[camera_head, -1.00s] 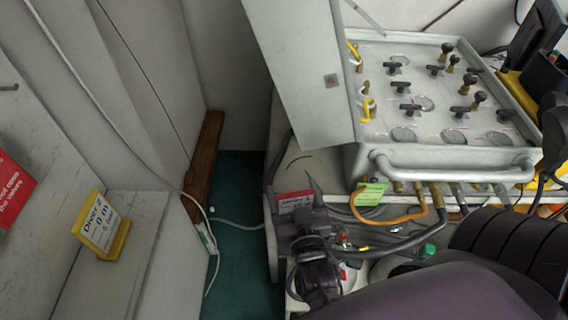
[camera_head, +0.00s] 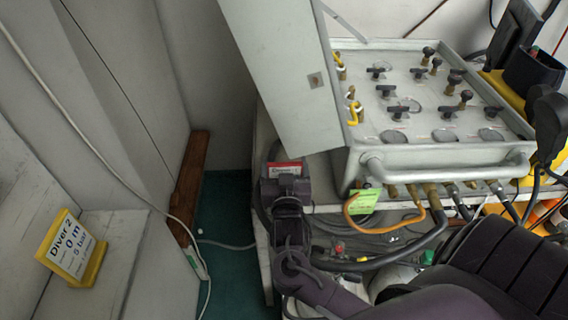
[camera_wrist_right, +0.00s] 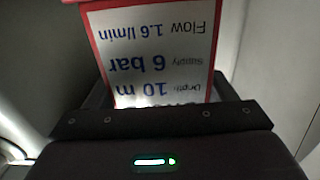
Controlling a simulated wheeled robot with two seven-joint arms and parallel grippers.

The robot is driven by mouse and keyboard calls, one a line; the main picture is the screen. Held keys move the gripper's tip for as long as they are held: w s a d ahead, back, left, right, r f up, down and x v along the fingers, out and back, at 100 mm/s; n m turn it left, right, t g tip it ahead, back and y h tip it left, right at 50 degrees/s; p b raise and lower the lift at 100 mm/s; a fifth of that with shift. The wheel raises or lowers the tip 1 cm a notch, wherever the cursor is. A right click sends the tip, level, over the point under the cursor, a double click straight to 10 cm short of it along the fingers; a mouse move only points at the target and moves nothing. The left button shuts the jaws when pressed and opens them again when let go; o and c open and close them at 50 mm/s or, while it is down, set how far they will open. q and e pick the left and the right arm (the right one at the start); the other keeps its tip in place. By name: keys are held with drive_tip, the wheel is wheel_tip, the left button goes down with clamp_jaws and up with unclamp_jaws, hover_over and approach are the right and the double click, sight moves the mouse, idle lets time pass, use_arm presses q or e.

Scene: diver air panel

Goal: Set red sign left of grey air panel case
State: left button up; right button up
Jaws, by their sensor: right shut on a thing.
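The red sign (camera_head: 284,168) has a white printed face and is in my right gripper (camera_head: 286,180). In the right wrist view the sign's face (camera_wrist_right: 155,50) fills the top middle, its text upside down, with a red border. Its lower part is hidden by the fingers (camera_wrist_right: 162,115). The grey air panel case (camera_head: 440,158) stands open at the right, with its lid (camera_head: 280,75) raised on its left. The sign is left of the case's front corner, below the lid's lower edge, apart from the case. I cannot tell if it touches the bench. My left gripper is not in view.
A yellow Diver 2 sign (camera_head: 72,250) stands on a ledge at the left. A green tag (camera_head: 363,201), an orange hose (camera_head: 385,224) and dark hoses hang below the case front. A wooden strip (camera_head: 190,185) and green floor (camera_head: 225,210) lie left of the bench.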

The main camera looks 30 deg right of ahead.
drive_tip(key=shift+w+d, duration=0.25)
drive_tip(key=shift+w, duration=0.1)
drive_tip(key=w+b, duration=0.1)
drive_tip(key=w+d+f+b, duration=0.1)
drive_tip(key=b, duration=0.1)
drive_tip(key=shift+w+d+f, duration=0.15)
drive_tip(key=shift+w+d, duration=0.15)
drive_tip(key=shift+w, duration=0.1)
drive_tip(key=shift+f, duration=0.2)
drive_tip(key=shift+s+r, duration=0.15)
drive_tip(key=shift+r, duration=0.05)
drive_tip(key=shift+f, duration=0.25)
drive_tip(key=o, duration=1)
drive_tip(key=shift+r, duration=0.1)
